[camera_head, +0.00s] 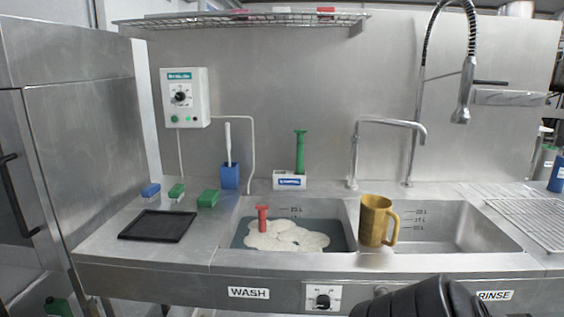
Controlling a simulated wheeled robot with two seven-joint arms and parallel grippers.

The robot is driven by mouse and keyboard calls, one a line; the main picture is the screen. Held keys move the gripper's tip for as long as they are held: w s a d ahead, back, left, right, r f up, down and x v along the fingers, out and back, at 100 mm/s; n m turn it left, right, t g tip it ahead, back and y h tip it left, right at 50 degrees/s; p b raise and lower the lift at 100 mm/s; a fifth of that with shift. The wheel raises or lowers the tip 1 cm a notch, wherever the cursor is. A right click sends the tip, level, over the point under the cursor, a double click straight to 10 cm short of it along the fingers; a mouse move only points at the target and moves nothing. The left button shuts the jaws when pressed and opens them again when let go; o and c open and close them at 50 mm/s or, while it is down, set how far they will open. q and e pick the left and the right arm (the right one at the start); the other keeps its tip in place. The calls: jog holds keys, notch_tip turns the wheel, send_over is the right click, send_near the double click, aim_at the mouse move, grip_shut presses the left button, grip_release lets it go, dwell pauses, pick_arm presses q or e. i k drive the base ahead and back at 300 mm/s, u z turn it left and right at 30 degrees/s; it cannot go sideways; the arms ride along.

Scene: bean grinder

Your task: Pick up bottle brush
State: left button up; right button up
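Several brush-like tools show, and I cannot tell for certain which is the bottle brush. A green long-handled tool (300,152) stands upright in a white holder (290,181) behind the wash sink. A white-handled tool (228,143) stands in a blue holder (230,177) to its left. A red-handled tool (263,219) stands in the foamy water of the wash sink; its lower end is hidden. No gripper fingers are in view. A black rounded part at the bottom edge, right of the middle, appears to be mine.
A yellow jug (377,221) stands on the divider between the wash sink (338,212) and the empty rinse sink (463,229). A faucet (356,150) and hanging sprayer (463,95) rise behind. A black tray (158,225) and small blue and green blocks (208,198) lie left.

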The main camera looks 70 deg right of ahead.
aim_at(227, 125)
jog(key=z, duration=1.9)
